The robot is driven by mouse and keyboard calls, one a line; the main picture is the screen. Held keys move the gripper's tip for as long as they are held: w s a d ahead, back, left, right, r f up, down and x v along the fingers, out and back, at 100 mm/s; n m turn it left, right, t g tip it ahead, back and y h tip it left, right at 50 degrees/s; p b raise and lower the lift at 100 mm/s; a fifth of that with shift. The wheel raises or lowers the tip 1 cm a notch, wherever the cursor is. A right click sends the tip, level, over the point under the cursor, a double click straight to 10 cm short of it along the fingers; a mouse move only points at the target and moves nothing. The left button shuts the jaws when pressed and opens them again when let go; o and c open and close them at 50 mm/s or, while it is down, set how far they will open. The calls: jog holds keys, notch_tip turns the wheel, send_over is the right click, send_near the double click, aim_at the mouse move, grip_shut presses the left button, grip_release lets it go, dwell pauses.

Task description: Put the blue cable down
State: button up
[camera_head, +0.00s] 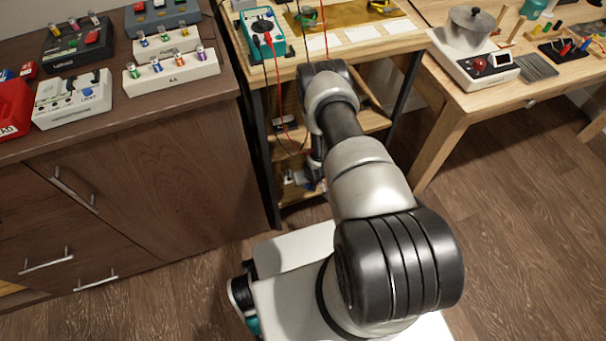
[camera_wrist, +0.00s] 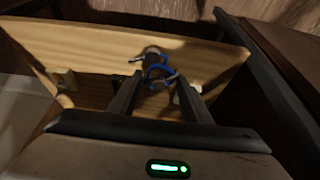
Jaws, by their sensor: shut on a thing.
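The blue cable (camera_wrist: 158,70) shows in the wrist view as a small coil with dark and metallic parts, right at my fingertips. My gripper (camera_wrist: 158,81) is shut on it, with the two fingers spaced apart by its width. Beyond it is a pale wooden shelf board (camera_wrist: 95,45); I cannot tell whether the cable touches the wood. In the head view my arm reaches down in front of the wooden shelf unit (camera_head: 377,122), and the gripper end is mostly hidden behind my arm, low among the shelves.
The shelf unit has dark uprights (camera_head: 262,150) close to my arm. On its top are a teal multimeter (camera_head: 262,32) and hanging red and dark leads. A wooden workbench (camera_head: 450,103) stands right. Floor (camera_head: 500,220) is open at right.

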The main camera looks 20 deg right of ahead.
jog(key=shift+w+f, duration=0.1)
jog(key=shift+f, duration=0.45)
jog(key=shift+w, duration=0.15)
jog(key=o, duration=1.1)
jog(key=shift+f, duration=0.1)
jog(key=shift+c, duration=0.2)
